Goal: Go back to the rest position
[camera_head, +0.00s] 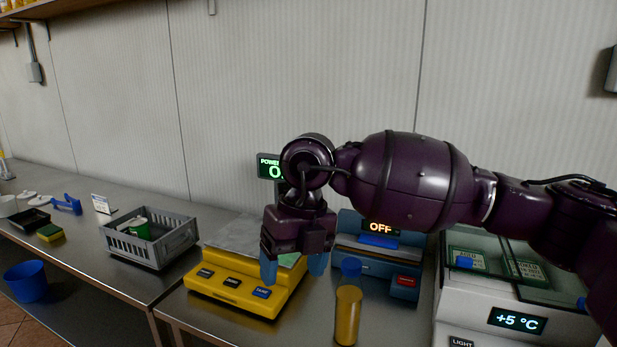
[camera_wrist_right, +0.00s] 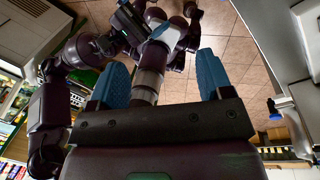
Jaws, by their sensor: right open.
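My right gripper (camera_head: 293,267) hangs fingers-down in front of the yellow scale (camera_head: 232,290) in the head view, at the end of my purple right arm. Its two blue fingers are apart, with nothing between them. In the right wrist view the gripper (camera_wrist_right: 162,82) also shows open and empty, with my own body and the tiled floor beyond.
A bottle with yellow contents (camera_head: 347,315) stands close, right of the gripper. A blue device reading OFF (camera_head: 375,265) and a white unit showing +5 °C (camera_head: 516,320) are further right. A grey crate (camera_head: 150,255) and blue bucket (camera_head: 26,282) are left.

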